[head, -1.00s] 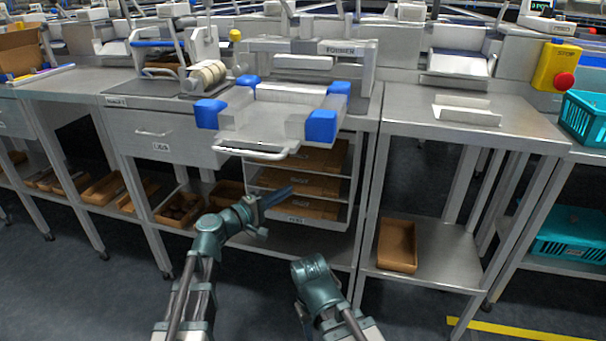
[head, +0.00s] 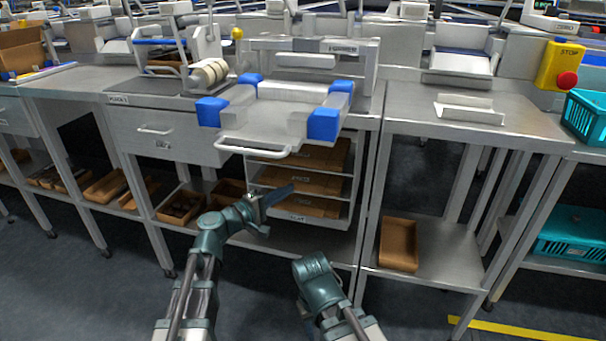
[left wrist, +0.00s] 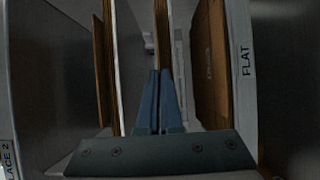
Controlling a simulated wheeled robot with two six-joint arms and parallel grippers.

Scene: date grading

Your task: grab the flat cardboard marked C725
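A rack with several compartments (head: 318,229) under the bench holds brown flat cardboards, one in the top compartment (head: 325,157), one in the middle (head: 322,184) and one at the bottom (head: 310,206). Their printed marks are too blurred to read, so I cannot tell which is C725. My left gripper (head: 292,187) reaches into the front of the middle compartment. In the left wrist view, turned sideways, its blue fingers (left wrist: 159,75) are close together on the front edge of the middle cardboard (left wrist: 163,35). The bottom cardboard (left wrist: 210,65) lies beside them. My right gripper is not visible; only its arm shows.
A tray with blue corner blocks (head: 322,124) and a front handle juts out above the rack. A FLAT label (left wrist: 245,60) is on the rack's lower edge. A brown box (head: 398,245) stands on the right lower shelf. Brown trays (head: 180,206) lie on the left lower shelf.

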